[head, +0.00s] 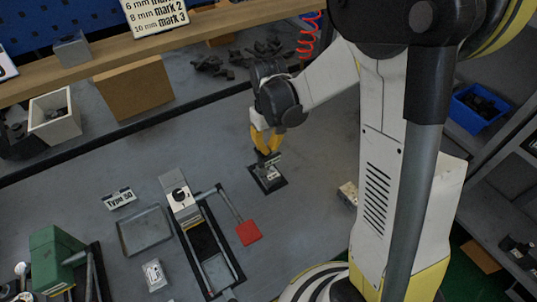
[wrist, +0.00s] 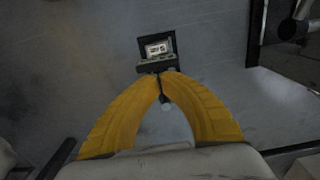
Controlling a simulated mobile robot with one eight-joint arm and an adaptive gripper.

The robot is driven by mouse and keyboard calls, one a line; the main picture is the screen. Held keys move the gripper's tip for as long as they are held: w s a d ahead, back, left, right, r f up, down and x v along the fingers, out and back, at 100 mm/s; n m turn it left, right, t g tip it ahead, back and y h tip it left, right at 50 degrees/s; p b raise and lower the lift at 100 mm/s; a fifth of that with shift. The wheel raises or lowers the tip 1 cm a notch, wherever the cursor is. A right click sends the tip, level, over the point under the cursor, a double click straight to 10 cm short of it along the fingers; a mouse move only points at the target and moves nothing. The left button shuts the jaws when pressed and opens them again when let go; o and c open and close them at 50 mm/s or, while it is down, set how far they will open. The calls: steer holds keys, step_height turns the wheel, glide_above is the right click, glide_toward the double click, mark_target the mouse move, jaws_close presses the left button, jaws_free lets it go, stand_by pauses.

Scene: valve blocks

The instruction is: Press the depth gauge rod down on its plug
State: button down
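My gripper (head: 263,146) points down in the middle of the bench in the head view. Its yellow fingers converge in the wrist view (wrist: 161,77), with their tips closed on the dark greenish body of the depth gauge (wrist: 148,67). The gauge's thin rod, with a pale round end (wrist: 166,105), shows between the fingers towards the wrist camera. Just past the gauge is a small labelled block (wrist: 158,48) on a dark base; in the head view, the block (head: 267,174) is under the fingertips. The plug is hidden, and I cannot tell whether the gauge touches the block.
A metal frame fixture (head: 205,240) with a red pad (head: 248,232) stands to the left. An empty grey tray (head: 145,230), a "Type 50" sign (head: 119,199) and a green machine (head: 55,257) lie farther left. A small box (head: 348,194) is to the right. Bare bench surrounds the block.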

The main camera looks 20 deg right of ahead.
stand_by(0.5)
steer(key=shift+r+p, duration=1.7)
steer(key=shift+r, duration=0.7)
steer(key=shift+f, duration=0.1)
